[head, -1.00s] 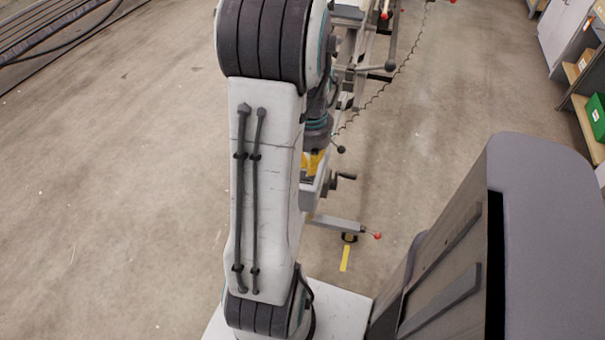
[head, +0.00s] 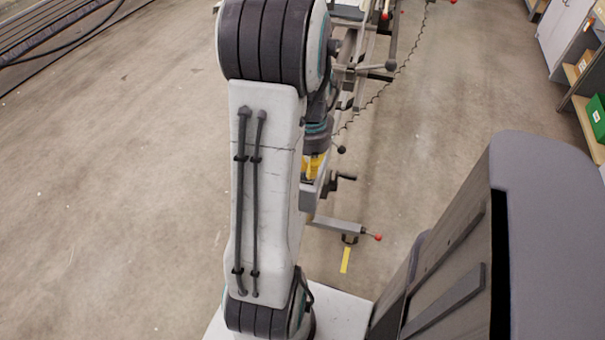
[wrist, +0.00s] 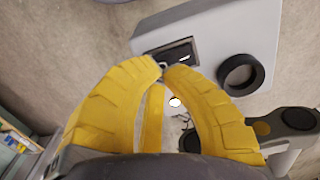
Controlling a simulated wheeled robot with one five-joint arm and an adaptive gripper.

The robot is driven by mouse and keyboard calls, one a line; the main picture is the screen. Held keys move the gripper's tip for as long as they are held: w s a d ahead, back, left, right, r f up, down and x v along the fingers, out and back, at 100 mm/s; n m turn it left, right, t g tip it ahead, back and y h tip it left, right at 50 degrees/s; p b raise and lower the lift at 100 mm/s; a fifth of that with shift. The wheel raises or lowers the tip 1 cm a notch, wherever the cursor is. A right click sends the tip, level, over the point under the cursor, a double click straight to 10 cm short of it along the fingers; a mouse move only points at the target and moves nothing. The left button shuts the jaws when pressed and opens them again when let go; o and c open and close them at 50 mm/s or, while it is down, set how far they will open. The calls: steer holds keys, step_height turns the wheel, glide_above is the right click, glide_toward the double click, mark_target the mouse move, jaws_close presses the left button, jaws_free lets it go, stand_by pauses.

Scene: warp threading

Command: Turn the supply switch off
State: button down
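In the wrist view a grey box (wrist: 208,36) lies ahead of my gripper (wrist: 163,68). A black switch panel (wrist: 172,54) is set in its face, and a black ring (wrist: 240,73) sits to the right. In the head view my gripper (head: 315,166) is mostly hidden behind my arm, just above a grey box (head: 309,196).
A small crank handle (head: 343,178) juts out beside the box in the head view. A metal frame with a red-tipped lever (head: 376,237) and a coiled cable (head: 383,90) stands behind my arm. The floor to the left is open. Shelves (head: 585,110) stand far right.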

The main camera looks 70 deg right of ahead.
steer(key=shift+f+b, duration=0.8)
steer(key=shift+f, duration=0.2)
stand_by(0.5)
steer(key=shift+r, duration=0.1)
steer(key=shift+r+p, duration=2.95)
steer(key=shift+r, duration=0.5)
steer(key=a+n+y, duration=0.2)
steer(key=a, duration=0.5)
steer(key=w+a+r+n+t+p, duration=0.1)
steer(key=w+a+r+n, duration=0.3)
steer(key=a, duration=0.4)
steer(key=w+a+r+n+t+h+p, duration=0.1)
steer(key=w+a+r+n+p, duration=0.2)
steer(key=a+r+n, duration=0.3)
steer(key=w+a+r+n+t+h+p, duration=0.1)
steer(key=w+a+r+n+p, duration=0.1)
steer(key=w+a+r+n, duration=0.4)
steer(key=shift+a+r, duration=0.5)
steer(key=shift+a, duration=2.3)
